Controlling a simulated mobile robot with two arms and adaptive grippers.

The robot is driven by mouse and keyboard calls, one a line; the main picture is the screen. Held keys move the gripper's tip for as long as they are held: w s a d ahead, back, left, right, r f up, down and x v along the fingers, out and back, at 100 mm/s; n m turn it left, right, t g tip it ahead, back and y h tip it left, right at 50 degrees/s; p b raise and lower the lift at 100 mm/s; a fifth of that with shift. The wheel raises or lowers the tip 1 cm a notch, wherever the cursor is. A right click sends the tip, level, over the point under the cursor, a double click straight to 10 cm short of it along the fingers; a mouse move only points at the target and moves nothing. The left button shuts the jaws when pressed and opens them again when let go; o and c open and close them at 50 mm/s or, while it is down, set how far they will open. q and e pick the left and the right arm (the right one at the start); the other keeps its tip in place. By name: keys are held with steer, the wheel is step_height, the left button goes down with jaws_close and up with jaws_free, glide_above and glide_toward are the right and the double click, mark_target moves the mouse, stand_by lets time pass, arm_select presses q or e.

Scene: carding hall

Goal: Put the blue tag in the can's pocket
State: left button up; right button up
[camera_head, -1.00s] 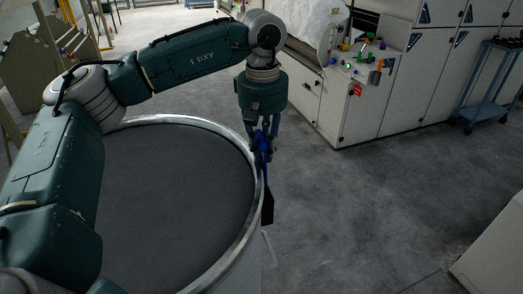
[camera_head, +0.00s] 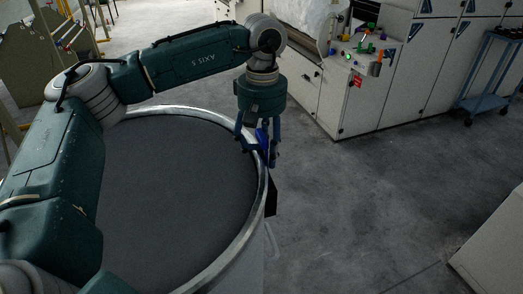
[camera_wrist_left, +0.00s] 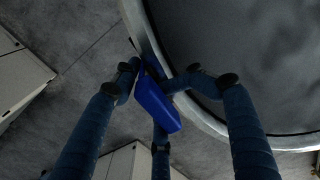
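The blue tag (camera_head: 262,139) stands at the can's right rim, directly above the black pocket (camera_head: 271,197) on the can's outer side. Its lower end meets the pocket's top; how deep it sits inside is hidden. The can (camera_head: 213,274) is large and round, with a pale metal rim. My left gripper (camera_head: 259,150) is open, its fingers spread around the tag. In the left wrist view the blue tag (camera_wrist_left: 157,104) lies between the parted fingers; whether one still touches it I cannot tell. My right gripper is not in view.
A grey surface (camera_head: 175,180) fills the can's round opening. A pale machine cabinet (camera_head: 385,95) with a control panel stands behind at right, with a blue trolley (camera_head: 492,75) beyond it. The concrete floor (camera_head: 370,200) right of the can is clear.

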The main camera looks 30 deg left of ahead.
arm_select(q)
steer(key=shift+a, duration=0.1)
steer(key=shift+w+r, duration=0.2)
steer(key=shift+r, duration=0.3)
steer(key=r, duration=1.1)
steer(key=shift+s, duration=0.2)
